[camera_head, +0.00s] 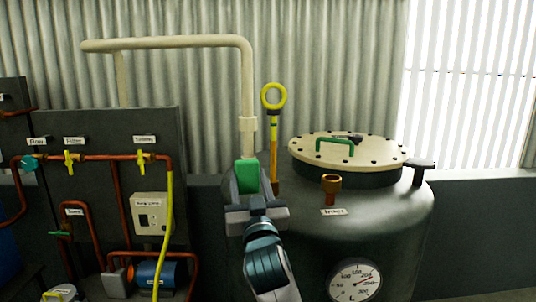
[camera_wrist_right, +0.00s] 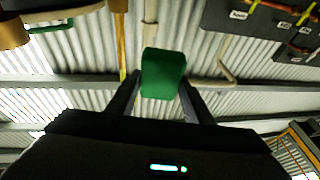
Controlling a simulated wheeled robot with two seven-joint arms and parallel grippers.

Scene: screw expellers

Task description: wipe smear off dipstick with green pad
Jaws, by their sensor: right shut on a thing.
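The dipstick (camera_head: 273,130) stands upright on the dark tank, with a yellow ring handle at its top and a yellow rod. The lower rod looks orange-brown; I cannot tell whether that is the smear. My right gripper (camera_head: 248,184) is shut on the green pad (camera_head: 246,173), just left of the dipstick's lower part in the head view. In the right wrist view the green pad (camera_wrist_right: 163,74) sits between the fingers (camera_wrist_right: 160,98), and the dipstick's yellow rod (camera_wrist_right: 122,55) appears left of it, apart from it in the picture. My left gripper is not in view.
The tank (camera_head: 385,225) has a round bolted lid (camera_head: 375,154) with a green handle, a brass fitting (camera_head: 331,184) and a gauge (camera_head: 355,281). A cream pipe (camera_head: 247,85) rises behind the pad. A panel with valves and copper pipes (camera_head: 100,157) stands at left.

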